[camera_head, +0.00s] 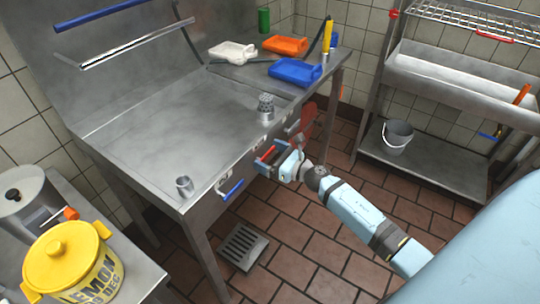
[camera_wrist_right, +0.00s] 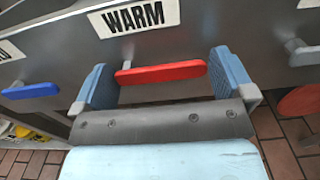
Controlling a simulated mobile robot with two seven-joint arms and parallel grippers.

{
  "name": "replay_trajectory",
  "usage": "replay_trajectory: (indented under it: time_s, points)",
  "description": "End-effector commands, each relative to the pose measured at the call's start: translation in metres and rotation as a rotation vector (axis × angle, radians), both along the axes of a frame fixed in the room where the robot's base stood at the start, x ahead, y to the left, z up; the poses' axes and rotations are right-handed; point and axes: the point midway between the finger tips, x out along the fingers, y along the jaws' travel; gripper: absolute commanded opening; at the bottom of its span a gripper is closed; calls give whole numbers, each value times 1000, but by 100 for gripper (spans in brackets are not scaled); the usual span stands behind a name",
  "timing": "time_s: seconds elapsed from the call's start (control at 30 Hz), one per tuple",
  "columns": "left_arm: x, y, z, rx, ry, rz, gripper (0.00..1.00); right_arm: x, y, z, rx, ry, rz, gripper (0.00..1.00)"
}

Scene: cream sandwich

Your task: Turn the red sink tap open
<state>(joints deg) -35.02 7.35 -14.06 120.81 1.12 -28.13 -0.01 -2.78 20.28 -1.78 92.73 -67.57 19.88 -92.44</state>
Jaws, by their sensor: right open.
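The red sink tap handle (camera_head: 268,152) sticks out from the front of the steel sink counter. In the right wrist view the red handle (camera_wrist_right: 160,72) is a flat bar lying nearly level under a "WARM" label (camera_wrist_right: 135,15). My right gripper (camera_head: 270,162) is open at the counter front. A blue tap handle (camera_head: 230,190) sits to the left, and also shows in the wrist view (camera_wrist_right: 30,90). My left gripper is not in view.
A dark red round part (camera_wrist_right: 300,100) hangs right of my gripper. A yellow lemon pot (camera_head: 68,262) is at lower left. The tiled floor around the drain (camera_head: 242,246) is clear.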

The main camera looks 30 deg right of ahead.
Motion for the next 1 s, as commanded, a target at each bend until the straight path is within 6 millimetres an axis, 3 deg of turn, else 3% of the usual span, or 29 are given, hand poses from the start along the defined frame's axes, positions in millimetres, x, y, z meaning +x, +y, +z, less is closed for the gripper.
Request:
replay_trajectory:
  time_s: [0.07,0.3,0.67,1.0]
  points:
    - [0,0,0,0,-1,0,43,0,0,0,0,0,0,100]
    - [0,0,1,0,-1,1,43,0,0,0,0,0,0,49]
    - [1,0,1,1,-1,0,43,0,0,-2,58,25,0,49]
    - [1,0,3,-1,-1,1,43,-1,2,-10,293,122,1,49]
